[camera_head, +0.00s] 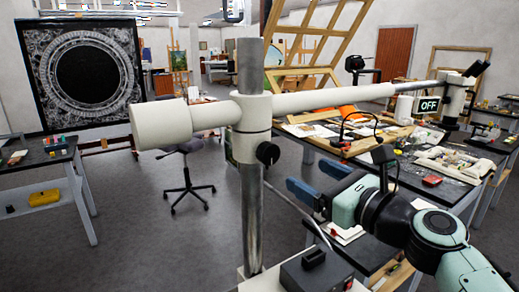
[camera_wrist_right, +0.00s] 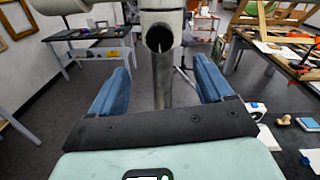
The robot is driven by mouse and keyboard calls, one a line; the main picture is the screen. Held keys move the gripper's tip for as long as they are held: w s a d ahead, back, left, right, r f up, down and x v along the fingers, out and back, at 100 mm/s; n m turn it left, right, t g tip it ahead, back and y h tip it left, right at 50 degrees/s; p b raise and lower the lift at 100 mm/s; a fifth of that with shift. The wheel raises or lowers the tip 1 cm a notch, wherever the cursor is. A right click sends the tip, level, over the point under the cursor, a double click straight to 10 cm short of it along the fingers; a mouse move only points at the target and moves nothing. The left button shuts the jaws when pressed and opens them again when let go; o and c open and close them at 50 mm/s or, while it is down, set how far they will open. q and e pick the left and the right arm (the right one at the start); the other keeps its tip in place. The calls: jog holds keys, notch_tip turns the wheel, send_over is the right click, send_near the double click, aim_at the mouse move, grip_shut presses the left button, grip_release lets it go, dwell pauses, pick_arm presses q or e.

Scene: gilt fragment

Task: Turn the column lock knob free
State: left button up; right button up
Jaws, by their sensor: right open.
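The column lock knob (camera_head: 268,153) is a small black knob on the white collar of the upright metal column (camera_head: 251,205). In the right wrist view the knob (camera_wrist_right: 160,38) faces the camera, above the metal column. My right gripper (camera_head: 308,175) is to the right of the knob and slightly lower, apart from it. In the right wrist view its two blue fingers (camera_wrist_right: 160,68) are spread wide with nothing between them. The knob and column show straight ahead through the gap. My left gripper is not in view.
A white boom (camera_head: 325,98) runs across from the column, with a thick counterweight (camera_head: 160,123) at its left. A black box (camera_head: 317,272) stands by the column's foot. A cluttered worktable (camera_head: 445,188) is at right. Open floor lies left of the column, around a swivel chair (camera_head: 187,188).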

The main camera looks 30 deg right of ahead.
aim_at(272, 154)
jog(key=w+p, duration=0.1)
jog(key=w, duration=0.3)
jog(key=w+a, duration=0.1)
jog(key=w, duration=0.3)
jog(key=w+p, duration=0.1)
jog(key=w, duration=0.3)
jog(key=shift+w+a+p, duration=0.3)
jog(key=shift+c, duration=0.4)
jog(key=c, duration=1)
